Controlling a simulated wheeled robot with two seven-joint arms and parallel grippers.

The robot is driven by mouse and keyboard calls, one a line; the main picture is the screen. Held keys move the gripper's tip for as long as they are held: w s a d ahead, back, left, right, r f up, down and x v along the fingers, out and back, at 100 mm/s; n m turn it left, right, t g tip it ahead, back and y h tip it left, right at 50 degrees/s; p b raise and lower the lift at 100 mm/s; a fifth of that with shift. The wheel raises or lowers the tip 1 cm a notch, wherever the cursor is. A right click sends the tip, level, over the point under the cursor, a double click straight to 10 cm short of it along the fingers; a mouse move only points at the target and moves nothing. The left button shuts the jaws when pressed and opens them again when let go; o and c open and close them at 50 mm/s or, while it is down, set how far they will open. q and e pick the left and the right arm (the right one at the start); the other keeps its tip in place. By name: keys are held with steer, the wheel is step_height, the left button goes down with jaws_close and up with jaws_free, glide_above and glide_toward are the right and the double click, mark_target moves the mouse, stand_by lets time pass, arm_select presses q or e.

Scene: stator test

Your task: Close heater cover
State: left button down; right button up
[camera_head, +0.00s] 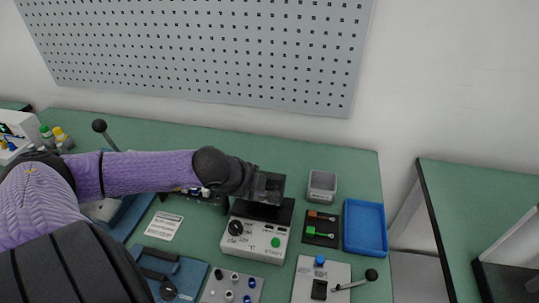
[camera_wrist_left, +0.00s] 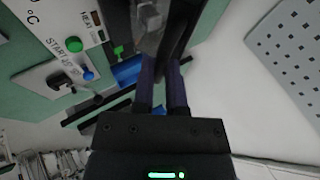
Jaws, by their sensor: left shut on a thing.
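The heater is a white box (camera_head: 254,240) with a black knob and a green button, near the middle of the bench; its labelled panel (camera_wrist_left: 92,28) shows at upper left in the left wrist view. Its dark cover (camera_head: 270,212) sits at the back of the box, under my left gripper (camera_head: 270,186). In the left wrist view my left gripper (camera_wrist_left: 163,65) is shut on a dark part that runs up between its fingers, seemingly the cover (camera_wrist_left: 178,40). The gripper hides much of the cover, so its exact tilt cannot be told. My right gripper is not in view.
A grey open box (camera_head: 322,186), a dark tray (camera_head: 334,243) with small parts and a blue tray (camera_head: 365,228) stand right of the heater. In front are a panel with a lever (camera_head: 352,285) and a knob plate (camera_head: 231,287). A pegboard (camera_head: 210,50) hangs behind.

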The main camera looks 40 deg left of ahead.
arm_select(q)
steer(key=shift+s+d+f+p, duration=0.4)
steer(key=shift+s+f+p, duration=0.1)
steer(key=shift+s, duration=0.2)
steer(key=shift+s+d+f, duration=0.1)
steer(key=shift+s+f, duration=0.15)
steer(key=shift+f, duration=0.15)
steer(key=shift+s+d+f, duration=0.2)
steer(key=shift+s+f, duration=0.1)
steer(key=shift+f, duration=0.2)
steer(key=shift+s+d+f, duration=0.15)
steer(key=shift+s+f, duration=0.15)
steer(key=shift+f, duration=0.25)
steer(key=shift+s+d+f, duration=0.15)
steer(key=shift+s+f, duration=0.15)
steer(key=shift+f, duration=0.15)
steer(key=c, duration=0.7)
jaws_free()
steer(key=shift+c, duration=0.2)
